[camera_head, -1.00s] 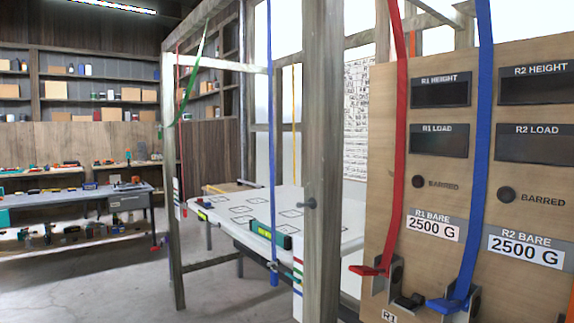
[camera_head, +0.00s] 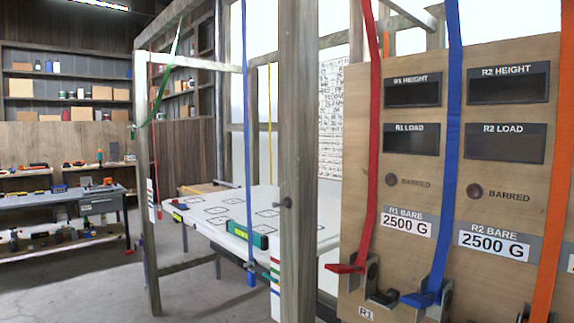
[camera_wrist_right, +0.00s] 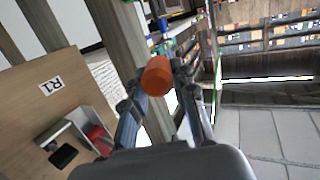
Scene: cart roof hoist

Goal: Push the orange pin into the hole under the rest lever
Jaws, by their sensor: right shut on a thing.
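The orange pin (camera_wrist_right: 156,78) shows in the right wrist view as a short orange cylinder. My right gripper (camera_wrist_right: 160,86) is shut on it and holds it clear of the panel, which is off to the left in that view. In the head view, the panel has a small black lever or block (camera_head: 383,298) low down by the R1 label, and it also shows in the right wrist view (camera_wrist_right: 63,155). I cannot tell if this is the rest lever, and I see no hole under it. No gripper shows in the head view.
The wooden panel (camera_head: 405,255) stands at the right, with a red strap (camera_head: 372,150), a blue strap (camera_head: 451,130) and an orange strap (camera_head: 556,200) before it. A timber post (camera_head: 297,160) stands left of it. Behind is a white platform (camera_head: 205,212).

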